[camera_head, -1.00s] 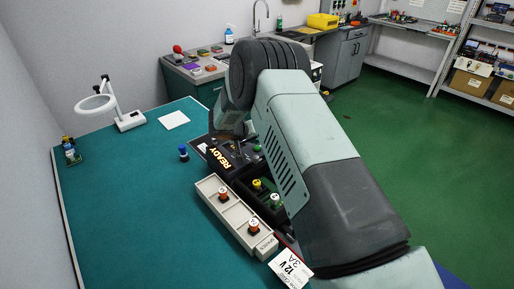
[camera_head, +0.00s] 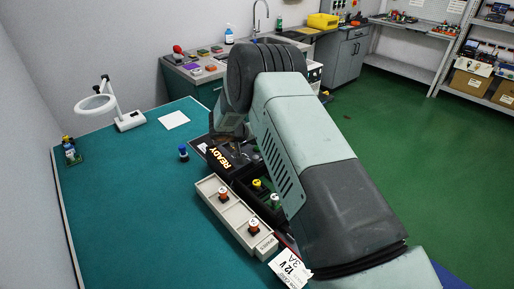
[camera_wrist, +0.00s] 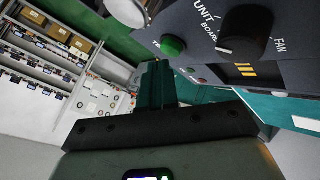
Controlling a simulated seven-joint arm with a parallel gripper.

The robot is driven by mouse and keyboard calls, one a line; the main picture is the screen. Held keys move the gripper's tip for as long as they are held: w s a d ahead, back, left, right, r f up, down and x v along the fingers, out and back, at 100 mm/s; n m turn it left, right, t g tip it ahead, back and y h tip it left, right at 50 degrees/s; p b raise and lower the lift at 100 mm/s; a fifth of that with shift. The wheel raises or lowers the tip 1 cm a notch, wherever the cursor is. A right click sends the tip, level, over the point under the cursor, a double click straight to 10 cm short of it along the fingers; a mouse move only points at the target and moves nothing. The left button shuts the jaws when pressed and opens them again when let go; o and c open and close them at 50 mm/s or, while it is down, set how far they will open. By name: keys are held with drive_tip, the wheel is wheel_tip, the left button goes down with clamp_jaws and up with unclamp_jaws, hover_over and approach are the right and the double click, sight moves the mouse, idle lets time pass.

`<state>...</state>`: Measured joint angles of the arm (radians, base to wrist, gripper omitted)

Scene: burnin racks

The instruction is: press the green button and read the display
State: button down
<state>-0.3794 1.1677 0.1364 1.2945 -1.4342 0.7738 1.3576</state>
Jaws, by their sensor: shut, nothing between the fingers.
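The black tester with a lit READY display (camera_head: 220,158) stands on the teal bench in the head view. In the wrist view its dark panel shows a round green button (camera_wrist: 172,46), a large black knob (camera_wrist: 245,30) and the words UNIT, BOARD and FAN. My gripper (camera_wrist: 156,72) is shut and empty, its tips just below the green button in the picture. I cannot tell whether they touch it. In the head view my arm covers the button and most of the panel.
A beige tray (camera_head: 237,217) with orange-and-white pieces lies in front of the tester. Yellow and green-topped pieces stand in a black holder beside it. A blue piece (camera_head: 183,152), a white sheet (camera_head: 173,120) and a magnifier lamp (camera_head: 130,121) stand left.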

sight(255, 148)
drive_tip(key=shift+f, duration=0.55)
idle(0.6)
drive_tip(key=shift+r, duration=0.9)
drive_tip(key=shift+r, duration=2.5)
